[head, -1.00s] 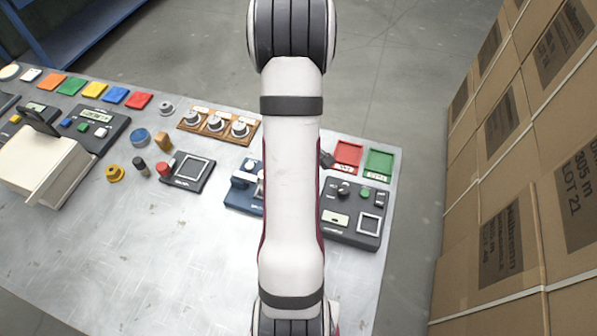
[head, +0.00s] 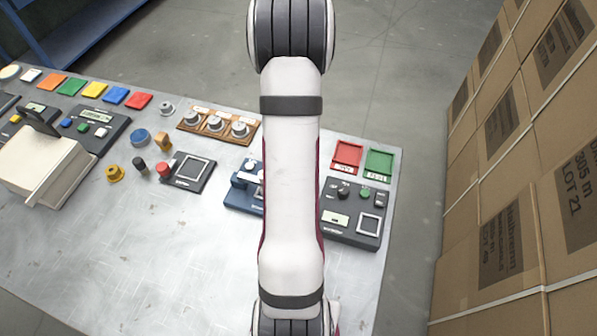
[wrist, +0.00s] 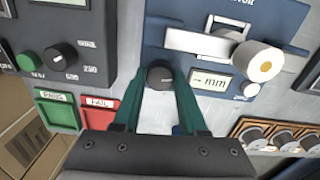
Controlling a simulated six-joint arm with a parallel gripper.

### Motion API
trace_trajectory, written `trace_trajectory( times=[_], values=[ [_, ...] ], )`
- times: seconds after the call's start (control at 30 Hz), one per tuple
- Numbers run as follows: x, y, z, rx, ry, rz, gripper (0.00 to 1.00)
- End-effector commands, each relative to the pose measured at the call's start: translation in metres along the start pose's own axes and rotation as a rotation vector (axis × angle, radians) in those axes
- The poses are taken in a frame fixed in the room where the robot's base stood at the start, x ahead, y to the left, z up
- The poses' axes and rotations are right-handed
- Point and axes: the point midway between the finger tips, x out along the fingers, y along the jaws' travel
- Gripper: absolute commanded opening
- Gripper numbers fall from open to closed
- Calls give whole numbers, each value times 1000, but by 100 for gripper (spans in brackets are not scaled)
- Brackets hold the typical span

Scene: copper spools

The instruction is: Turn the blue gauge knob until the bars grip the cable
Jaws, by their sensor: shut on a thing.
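The blue gauge (wrist: 172,33) fills the upper middle of the wrist view. In the head view the gauge (head: 236,203) is partly hidden behind my arm. My gripper (wrist: 161,82), with green fingers, is shut on the gauge's dark round knob (wrist: 160,73), one finger on each side. The pale bars (wrist: 205,43) lie on the gauge to the right of the knob. A short white cylinder with a tan end (wrist: 258,61), probably the cable, sits at the bars' right end. I cannot tell whether the bars touch it. A small "mm" display (wrist: 208,82) is below the bars.
A dark grey panel (wrist: 60,30) with a knob and green button stands left of the gauge. Green (wrist: 58,110) and red (wrist: 98,115) trays lie below it. A wooden strip of spools (wrist: 245,125) is at right. The table's front middle (head: 190,270) is clear.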

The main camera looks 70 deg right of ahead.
Motion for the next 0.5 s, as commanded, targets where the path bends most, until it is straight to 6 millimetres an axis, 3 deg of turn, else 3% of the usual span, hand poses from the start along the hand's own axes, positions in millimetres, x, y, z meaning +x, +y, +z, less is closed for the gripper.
trace_trajectory(
  times=[0.5],
  values=[
    [-1, 0, -1, 326, -6, -1, 0]
  ],
)
